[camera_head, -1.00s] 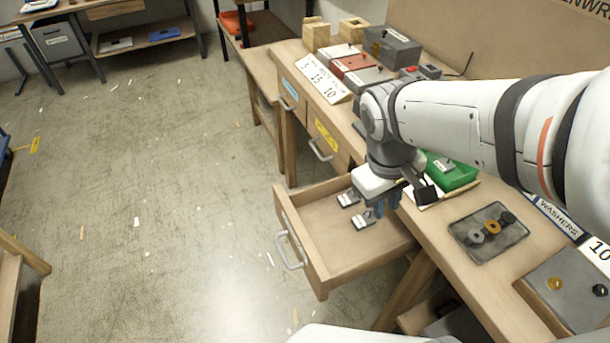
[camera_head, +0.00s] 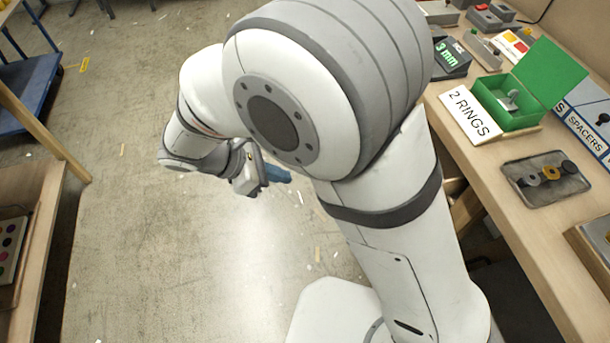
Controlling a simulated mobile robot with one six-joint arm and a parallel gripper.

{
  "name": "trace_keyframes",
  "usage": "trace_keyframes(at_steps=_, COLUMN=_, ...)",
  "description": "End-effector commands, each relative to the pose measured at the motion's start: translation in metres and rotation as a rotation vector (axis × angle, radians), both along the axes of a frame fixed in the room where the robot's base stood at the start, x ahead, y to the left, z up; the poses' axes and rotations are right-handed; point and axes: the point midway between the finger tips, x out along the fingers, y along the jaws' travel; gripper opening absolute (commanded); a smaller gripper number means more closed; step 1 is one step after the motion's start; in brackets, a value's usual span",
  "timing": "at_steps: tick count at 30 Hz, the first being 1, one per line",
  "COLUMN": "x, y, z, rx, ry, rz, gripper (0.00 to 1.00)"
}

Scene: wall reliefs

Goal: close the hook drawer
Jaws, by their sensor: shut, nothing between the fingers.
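The hook drawer does not show in the head view now; my arm covers the part of the bench front where it could be. I cannot tell whether it is open or shut. My gripper (camera_head: 280,174) is left of the arm's thick upper link, over the bare floor and apart from the workbench (camera_head: 505,208). Its blue fingers point right and are together and empty. No hooks can be made out.
On the bench are a green open box (camera_head: 522,119), a "2 RINGS" card (camera_head: 470,114) and a dark tray (camera_head: 541,198) with rings. A wooden unit (camera_head: 44,240) stands at left, a blue cart (camera_head: 27,100) behind it. The floor between is open.

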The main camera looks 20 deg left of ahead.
Motion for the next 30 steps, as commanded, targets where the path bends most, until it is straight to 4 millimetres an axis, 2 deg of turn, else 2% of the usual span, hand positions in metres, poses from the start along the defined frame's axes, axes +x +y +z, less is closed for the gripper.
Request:
trace_keyframes(at_steps=13, x=0.038, y=-0.062, z=-0.063, rx=-0.001, ry=0.002, rz=-0.016, gripper=0.0)
trace_keyframes(at_steps=21, x=0.056, y=-0.09, z=-0.06, rx=0.003, ry=0.0, rz=-0.016, gripper=0.0)
trace_keyframes(at_steps=30, x=0.059, y=-0.094, z=-0.06, rx=0.003, ry=0.001, rz=-0.016, gripper=0.0)
